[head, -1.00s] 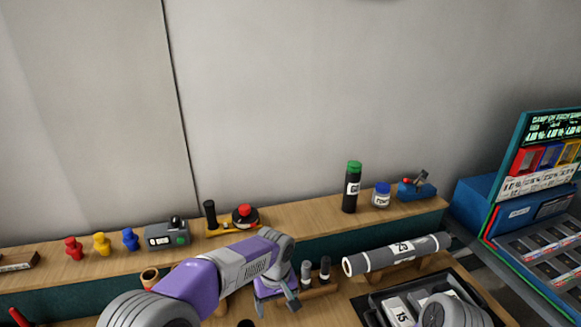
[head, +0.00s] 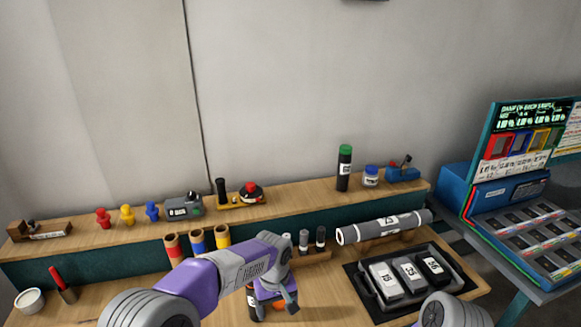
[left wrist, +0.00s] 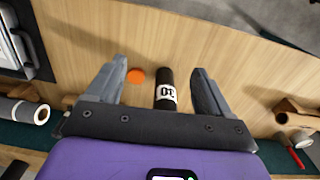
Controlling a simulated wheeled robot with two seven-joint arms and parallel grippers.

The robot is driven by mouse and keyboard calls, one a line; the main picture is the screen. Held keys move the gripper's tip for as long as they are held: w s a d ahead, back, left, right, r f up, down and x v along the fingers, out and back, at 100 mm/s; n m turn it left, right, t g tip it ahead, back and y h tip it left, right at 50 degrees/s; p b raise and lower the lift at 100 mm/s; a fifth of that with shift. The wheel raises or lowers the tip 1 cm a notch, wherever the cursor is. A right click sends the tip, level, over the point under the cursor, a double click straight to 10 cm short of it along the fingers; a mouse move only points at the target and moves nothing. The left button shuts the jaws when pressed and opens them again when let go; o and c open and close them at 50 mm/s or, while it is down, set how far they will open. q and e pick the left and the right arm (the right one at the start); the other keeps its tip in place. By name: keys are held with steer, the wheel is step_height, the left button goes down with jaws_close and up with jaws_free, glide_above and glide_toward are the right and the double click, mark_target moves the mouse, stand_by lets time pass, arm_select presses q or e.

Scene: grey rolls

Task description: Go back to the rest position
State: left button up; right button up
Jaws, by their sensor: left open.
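My left gripper (head: 277,306) is over the wooden bench in the head view, fingers pointing down. In the left wrist view its two fingers (left wrist: 161,66) are spread wide, with nothing gripped. A black cylinder (left wrist: 164,85) with a white numbered label shows between the fingers in that view, apart from both. An orange disc (left wrist: 136,76) lies near the left finger there. In the head view the gripper partly hides the cylinder (head: 252,305). My right gripper is out of view; only a grey arm link shows at lower right.
A black tray (head: 362,290) with labelled blocks and a long grey roll (head: 383,226) stand on the right. Several coloured-sleeve tubes (head: 197,240) stand behind my left arm. A shelf (head: 300,197) with bottles and small tools runs along the back. A blue display machine (head: 500,190) stands far right.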

arm_select(q)
step_height(320, 180, down, 9)
steer(key=a+h, duration=0.1)
steer(key=s+a+f+h, duration=0.2)
steer(key=s+f, duration=0.7)
steer(key=s, duration=0.1)
steer(key=s+a+f+h, duration=0.1)
steer(key=s+a+f, duration=0.2)
steer(key=s+f, duration=0.7)
step_height(320, 180, down, 10)
steer(key=m+b, duration=0.1)
steer(key=b, duration=0.9)
steer(key=shift+s+t, duration=0.15)
steer(key=shift+t, duration=0.15)
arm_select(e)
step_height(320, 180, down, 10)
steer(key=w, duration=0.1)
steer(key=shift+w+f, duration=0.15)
arm_select(q)
steer(key=shift+a+r, duration=0.15)
